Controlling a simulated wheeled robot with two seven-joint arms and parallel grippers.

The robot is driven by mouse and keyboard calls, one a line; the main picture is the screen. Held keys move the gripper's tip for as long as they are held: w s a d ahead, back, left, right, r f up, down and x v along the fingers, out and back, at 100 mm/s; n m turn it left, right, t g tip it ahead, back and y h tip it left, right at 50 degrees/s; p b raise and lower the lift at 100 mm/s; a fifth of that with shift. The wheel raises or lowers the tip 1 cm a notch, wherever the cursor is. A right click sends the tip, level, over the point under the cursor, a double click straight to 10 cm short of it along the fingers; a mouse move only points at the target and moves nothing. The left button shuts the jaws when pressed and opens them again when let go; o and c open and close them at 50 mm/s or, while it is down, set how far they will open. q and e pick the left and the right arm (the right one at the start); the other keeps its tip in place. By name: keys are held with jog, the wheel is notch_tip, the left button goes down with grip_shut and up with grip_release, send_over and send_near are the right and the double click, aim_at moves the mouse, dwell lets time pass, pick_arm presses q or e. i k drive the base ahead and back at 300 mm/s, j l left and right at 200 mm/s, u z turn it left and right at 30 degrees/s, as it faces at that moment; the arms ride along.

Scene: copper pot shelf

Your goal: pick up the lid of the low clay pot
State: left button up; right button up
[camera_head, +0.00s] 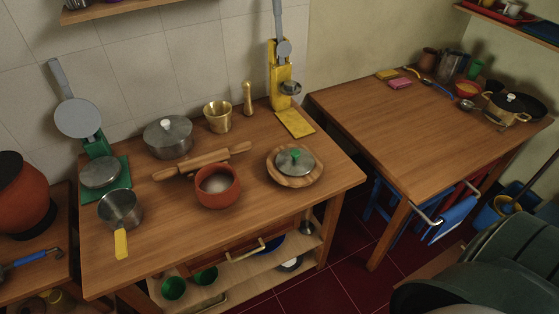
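A grey metal lid with a green knob (295,158) rests on a low, wide tan-brown dish (292,182) at the right of the near wooden table. The dish's rim shows around the lid; I cannot tell if it is clay or wood. A reddish clay pot (217,199) stands open to its left, with something pale inside and no lid on it. Neither of my grippers is in view.
On the near table (165,235) are a lidded grey pot (168,140), a rolling pin (202,161), a brass mortar (217,117), a yellow press (281,85), a green press (104,172) and a saucepan (121,212). The second table (385,125) has clear space in its middle.

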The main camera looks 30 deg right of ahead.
aim_at(292, 162)
jog(key=l, duration=1.9)
jog(key=k+z, duration=0.05)
